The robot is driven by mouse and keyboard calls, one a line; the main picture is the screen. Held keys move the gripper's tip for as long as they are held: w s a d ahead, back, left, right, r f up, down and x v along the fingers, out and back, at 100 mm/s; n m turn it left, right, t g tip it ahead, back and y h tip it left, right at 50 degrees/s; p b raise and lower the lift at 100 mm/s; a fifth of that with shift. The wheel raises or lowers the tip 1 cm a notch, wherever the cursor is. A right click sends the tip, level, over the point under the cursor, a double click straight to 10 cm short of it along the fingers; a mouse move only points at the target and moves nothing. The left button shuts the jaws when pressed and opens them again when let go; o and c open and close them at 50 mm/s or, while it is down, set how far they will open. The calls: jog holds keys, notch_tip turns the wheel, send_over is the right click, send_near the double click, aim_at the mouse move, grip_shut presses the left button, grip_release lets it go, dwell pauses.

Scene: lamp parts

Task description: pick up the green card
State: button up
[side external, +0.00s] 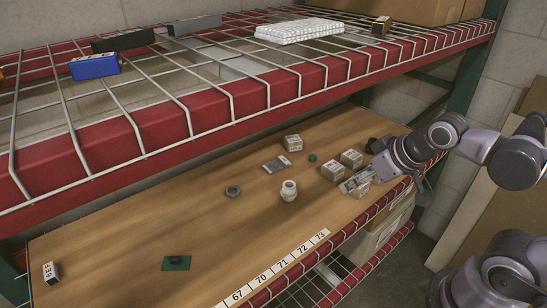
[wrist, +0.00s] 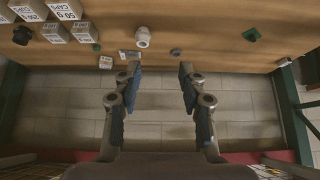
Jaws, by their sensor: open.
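The green card (side external: 171,266) lies flat on the wooden shelf, left of the middle of the side view near the front edge. A small dark part sits on it. In the wrist view the green card (wrist: 248,37) is at the upper right, beyond and to the right of my fingers. My gripper (wrist: 160,70) is open, with nothing between its fingers in the wrist view. In the side view my gripper (side external: 385,163) is at the right end of the shelf by the boxes, far from the card; its fingertips are hard to make out there.
Several small boxes (side external: 332,171) stand near my gripper. A white fitting (side external: 289,191), a grey nut (side external: 232,191), a grey card (side external: 277,163) and a green disc (side external: 312,157) lie mid-shelf. An upper wire rack (side external: 160,125) overhangs the back. The wood around the green card is clear.

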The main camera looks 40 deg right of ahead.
jog(key=n+g+y, duration=0.4)
jog(key=n+g, duration=0.1)
jog(key=n, duration=0.6)
send_near(172, 257)
jog(key=shift+x, duration=4.5)
grip_shut()
